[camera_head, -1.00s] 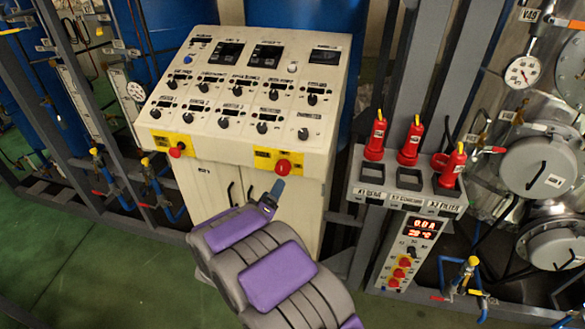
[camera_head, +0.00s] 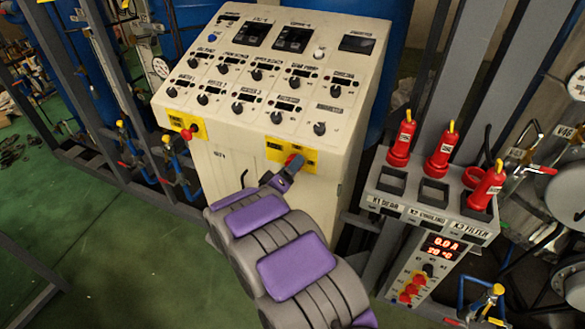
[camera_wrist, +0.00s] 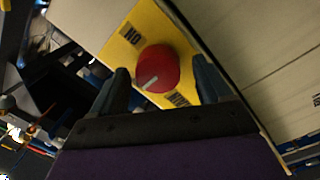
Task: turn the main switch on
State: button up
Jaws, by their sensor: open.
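The main switch is a red round knob on a yellow plate. In the wrist view the red knob (camera_wrist: 158,70) sits between my two fingers, with a white mark pointing to the lower left. The yellow plate (camera_wrist: 122,52) carries a label reading "ON" and another label partly covered by a finger. In the head view the red knob (camera_head: 294,161) is on the yellow plate (camera_head: 312,163) at the cabinet's lower front. My gripper (camera_wrist: 162,85) is open, its fingers on either side of the knob; contact cannot be told. It shows in the head view (camera_head: 287,170).
A second red knob on a yellow plate (camera_head: 188,130) is at the cabinet's left. The sloped panel (camera_head: 270,75) holds several black knobs and displays. Red plugs (camera_head: 437,156) stand in a socket box on the right. Green floor (camera_head: 110,250) is open at the left.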

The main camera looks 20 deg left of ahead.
jog(key=shift+a+f, duration=0.15)
jog(key=shift+a, duration=0.35)
jog(key=shift+c, duration=1.1)
jog(key=shift+d, duration=0.7)
jog(key=c, duration=0.5)
jog(key=shift+c, duration=0.6)
jog(key=shift+a, duration=0.1)
jog(key=shift+c, duration=0.9)
